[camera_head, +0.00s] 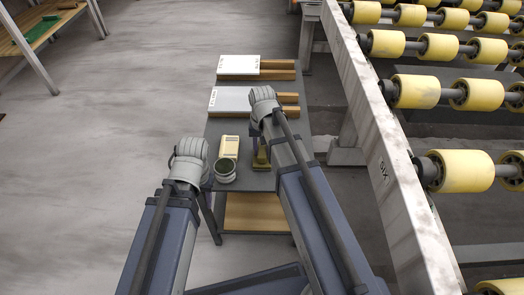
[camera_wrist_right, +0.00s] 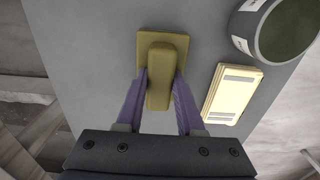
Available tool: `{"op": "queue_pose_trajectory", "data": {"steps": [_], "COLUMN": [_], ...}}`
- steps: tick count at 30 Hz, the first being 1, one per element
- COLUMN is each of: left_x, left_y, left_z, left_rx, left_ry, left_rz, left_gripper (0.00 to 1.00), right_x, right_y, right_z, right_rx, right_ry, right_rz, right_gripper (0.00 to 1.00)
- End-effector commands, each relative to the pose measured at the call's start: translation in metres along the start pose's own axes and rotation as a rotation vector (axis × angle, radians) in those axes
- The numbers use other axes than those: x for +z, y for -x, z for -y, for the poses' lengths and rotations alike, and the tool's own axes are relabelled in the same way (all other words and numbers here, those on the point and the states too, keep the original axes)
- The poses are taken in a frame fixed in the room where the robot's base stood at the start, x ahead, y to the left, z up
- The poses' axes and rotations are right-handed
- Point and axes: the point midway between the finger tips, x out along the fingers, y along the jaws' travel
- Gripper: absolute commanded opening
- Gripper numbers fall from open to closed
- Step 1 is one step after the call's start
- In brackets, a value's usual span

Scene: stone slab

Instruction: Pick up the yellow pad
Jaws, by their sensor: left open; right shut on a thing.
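The yellow pad (camera_wrist_right: 162,66) is dull olive-yellow, with a flat base and a raised grip. In the right wrist view my right gripper (camera_wrist_right: 160,86) has its two purple fingers closed on either side of the grip. The pad's base appears at the grey table top; I cannot tell whether it touches. In the head view the pad (camera_head: 261,156) shows partly behind my right arm, whose gripper (camera_head: 263,108) is mostly hidden by its own wrist. My left gripper (camera_head: 188,160) is open and empty at the table's left edge; its fingertips are hard to see.
A pale yellow case with grey strips (camera_head: 229,147) and a dark round cup (camera_head: 225,170) stand beside the pad, between my grippers. White-and-wood boards (camera_head: 228,100) lie farther back on the narrow table (camera_head: 215,128). A roller conveyor (camera_head: 400,185) runs along the right.

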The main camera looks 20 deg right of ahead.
Motion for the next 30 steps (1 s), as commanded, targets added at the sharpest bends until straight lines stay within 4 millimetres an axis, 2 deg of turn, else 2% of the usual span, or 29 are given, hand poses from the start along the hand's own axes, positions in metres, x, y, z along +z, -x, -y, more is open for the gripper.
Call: {"op": "queue_pose_trajectory", "data": {"steps": [8, 21, 25, 30], "left_x": [0.002, 0.005, 0.006, 0.006], "left_y": [0.027, 0.092, 0.099, 0.098], "left_z": [0.003, 0.009, 0.009, 0.009], "left_rx": [0.001, 0.001, 0.001, 0.001], "left_ry": [0.000, 0.000, 0.000, 0.000], "left_rz": [0.000, 0.000, 0.000, 0.000], "left_gripper": [0.47, 0.47, 0.47, 0.47], "right_x": [0.000, 0.000, 0.000, 0.000], "right_y": [0.027, 0.092, 0.099, 0.099], "right_z": [0.000, 0.000, 0.000, 0.000], "right_rx": [0.000, 0.000, 0.000, 0.000], "right_ry": [0.000, 0.000, 0.000, 0.000], "right_rz": [0.000, 0.000, 0.000, 0.000], "right_gripper": [0.00, 0.00, 0.00, 0.00]}}
